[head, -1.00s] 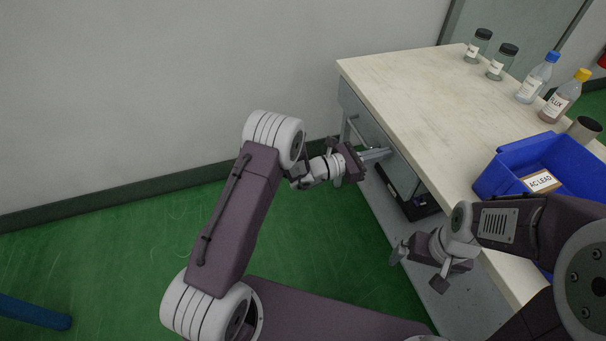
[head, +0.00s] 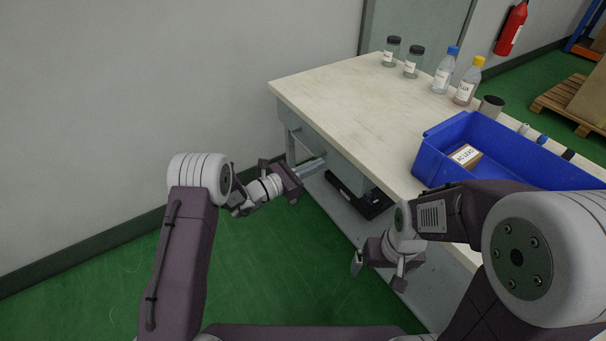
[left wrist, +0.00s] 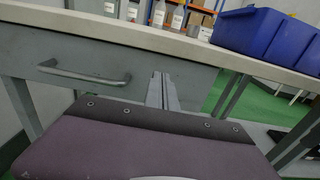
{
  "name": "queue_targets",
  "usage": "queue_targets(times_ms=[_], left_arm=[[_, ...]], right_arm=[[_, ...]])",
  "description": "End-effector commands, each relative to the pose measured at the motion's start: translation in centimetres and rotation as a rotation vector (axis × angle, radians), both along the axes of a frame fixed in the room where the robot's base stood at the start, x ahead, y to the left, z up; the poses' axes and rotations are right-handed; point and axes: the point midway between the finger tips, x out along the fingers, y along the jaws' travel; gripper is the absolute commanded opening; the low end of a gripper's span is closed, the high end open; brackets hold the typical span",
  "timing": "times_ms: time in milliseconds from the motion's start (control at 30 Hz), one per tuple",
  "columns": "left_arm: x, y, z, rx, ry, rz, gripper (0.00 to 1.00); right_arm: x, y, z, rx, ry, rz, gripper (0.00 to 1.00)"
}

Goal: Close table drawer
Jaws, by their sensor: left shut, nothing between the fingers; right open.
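The table (head: 350,95) has a pale top and a grey drawer (head: 340,160) under its near edge. In the left wrist view the drawer front (left wrist: 120,60) looks about flush under the tabletop, with a bar handle (left wrist: 85,77) left of my fingers. Any small gap is hard to tell. My left gripper (head: 320,163) is shut and empty, its fingertips at the drawer front, right of the handle; contact is unclear. These fingers also show in the left wrist view (left wrist: 162,92). My right gripper (head: 379,273) is open and empty, low beside the table's near side.
A blue bin (head: 430,165) with a labelled box (head: 466,156) stands on the tabletop. Jars and bottles (head: 441,78) line the far edge. A black object (head: 365,203) lies on the lower shelf. Green floor (head: 280,270) is clear in front; a wall (head: 130,90) is at left.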

Motion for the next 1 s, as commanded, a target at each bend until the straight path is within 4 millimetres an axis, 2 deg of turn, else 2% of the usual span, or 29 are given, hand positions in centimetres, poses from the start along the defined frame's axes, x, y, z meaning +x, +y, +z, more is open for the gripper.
queue_targets(times_ms=[33,100,300,467,767,867,933,967,1000], left_arm=[[-0.8,1.5,0.5,-0.001,0.009,0.008,0.0],[-1.9,3.1,0.4,0.0,0.009,0.007,0.0],[-4.3,6.5,0.2,0.001,0.008,0.005,0.0],[-5.1,7.5,0.0,0.001,0.006,0.002,0.0],[-5.2,7.4,0.0,0.001,0.006,-0.002,0.0],[-4.9,6.6,2.4,0.01,-0.049,-0.022,0.0],[-5.0,5.4,6.5,0.022,-0.129,-0.051,0.0],[-5.8,4.5,8.5,0.033,-0.165,-0.088,0.0],[-8.0,2.9,10.4,0.071,-0.204,-0.173,0.0]], right_arm=[[0.1,0.0,1.0,0.0,-0.002,0.0,1.0],[0.1,0.0,1.5,0.0,-0.004,0.0,1.0],[0.1,0.0,2.2,0.0,-0.003,0.0,1.0],[0.1,0.0,2.3,0.0,-0.003,0.0,1.0],[0.1,0.0,2.3,0.0,-0.003,0.0,1.0],[0.1,0.0,2.3,0.0,-0.003,0.0,1.0],[0.1,0.0,2.3,0.0,-0.003,0.0,1.0],[0.1,0.0,2.3,0.0,-0.003,0.0,1.0],[0.1,0.0,2.3,0.0,-0.003,0.0,1.0]])
